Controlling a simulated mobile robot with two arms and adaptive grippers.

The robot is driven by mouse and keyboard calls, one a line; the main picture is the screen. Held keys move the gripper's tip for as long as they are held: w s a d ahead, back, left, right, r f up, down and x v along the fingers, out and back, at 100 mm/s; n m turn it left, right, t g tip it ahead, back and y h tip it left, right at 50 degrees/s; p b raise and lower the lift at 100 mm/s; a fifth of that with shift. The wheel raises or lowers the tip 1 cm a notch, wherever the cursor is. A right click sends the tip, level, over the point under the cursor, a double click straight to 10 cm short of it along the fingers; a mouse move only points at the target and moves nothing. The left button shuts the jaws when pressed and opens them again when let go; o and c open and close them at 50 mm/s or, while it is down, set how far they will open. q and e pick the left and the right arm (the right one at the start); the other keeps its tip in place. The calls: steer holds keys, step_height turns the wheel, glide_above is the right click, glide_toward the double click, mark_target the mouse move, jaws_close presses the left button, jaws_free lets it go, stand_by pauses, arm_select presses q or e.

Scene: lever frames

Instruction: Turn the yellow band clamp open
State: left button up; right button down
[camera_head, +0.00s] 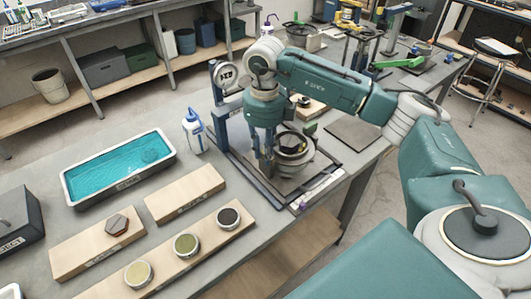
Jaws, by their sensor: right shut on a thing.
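My right gripper (266,163) reaches down from above at the left side of a round metal vessel (294,168). It is shut on the yellow band clamp at the vessel. The clamp is hidden behind the fingers, and I cannot make out its yellow colour or how far it is turned. The vessel has a dark piece on its top and stands on a dark framed base (240,172). My left gripper is not in view.
A gauge stand (222,78) rises behind the base. A wash bottle (193,132), a tray of blue liquid (118,166) and wooden boards with small round pots (185,245) lie to the left. A dark flat plate (354,134) lies right of the vessel.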

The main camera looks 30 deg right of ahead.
steer(key=shift+w+r+m, duration=0.1)
steer(key=shift+m, duration=0.5)
steer(key=c, duration=1.8)
jaws_free()
step_height(320, 180, up, 12)
